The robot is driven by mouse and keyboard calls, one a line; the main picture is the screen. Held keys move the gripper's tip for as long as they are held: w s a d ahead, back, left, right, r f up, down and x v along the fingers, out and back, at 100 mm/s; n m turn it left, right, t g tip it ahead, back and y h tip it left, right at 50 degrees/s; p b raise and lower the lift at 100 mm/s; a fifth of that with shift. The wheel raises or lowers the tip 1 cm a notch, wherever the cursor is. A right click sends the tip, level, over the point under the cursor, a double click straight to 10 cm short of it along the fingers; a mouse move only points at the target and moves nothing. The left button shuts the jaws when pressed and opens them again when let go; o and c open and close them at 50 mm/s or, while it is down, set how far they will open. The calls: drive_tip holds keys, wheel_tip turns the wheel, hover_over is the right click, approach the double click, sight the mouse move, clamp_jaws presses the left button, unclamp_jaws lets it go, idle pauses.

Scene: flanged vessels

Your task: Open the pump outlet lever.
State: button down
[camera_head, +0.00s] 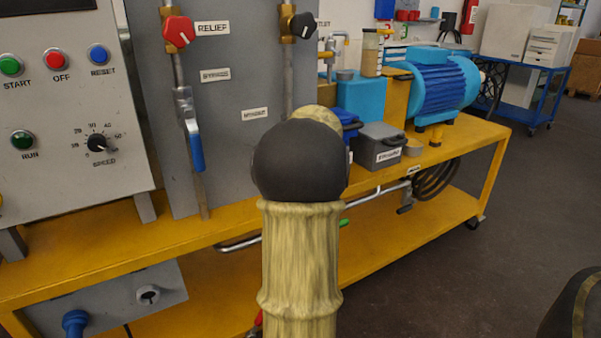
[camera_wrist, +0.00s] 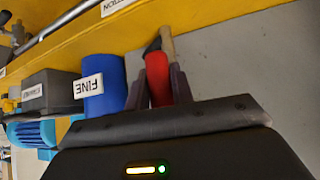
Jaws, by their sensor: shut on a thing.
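My gripper (camera_wrist: 161,84) shows in the wrist view with its two dark fingers on either side of a red handle (camera_wrist: 159,82). It is shut on this red handle. A dark joint and a tan metal stem (camera_wrist: 167,43) show past the handle's far end, against a grey panel. No label naming this lever is readable. In the head view my own arm hides the gripper and the red handle.
A blue container (camera_wrist: 103,72) labelled FINE and a dark grey box (camera_head: 379,147) stand near the gripper on the yellow bench (camera_head: 455,150). A blue motor (camera_head: 440,88) stands further right. A blue-handled lever (camera_head: 195,146) hangs on the grey panel (camera_head: 230,105).

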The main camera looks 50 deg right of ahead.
drive_tip(key=c, duration=1.3)
unclamp_jaws()
drive_tip(key=shift+s+d+f, duration=0.1)
drive_tip(key=shift+s+f, duration=0.1)
drive_tip(key=shift+o, duration=0.5)
drive_tip(key=shift+w, duration=0.1)
drive_tip(key=shift+r, duration=0.1)
drive_tip(key=shift+r, duration=0.1)
drive_tip(key=p+v, duration=0.4)
drive_tip(key=v, duration=1.3)
drive_tip(key=shift+a+p, duration=0.2)
drive_tip(key=shift+p, duration=0.1)
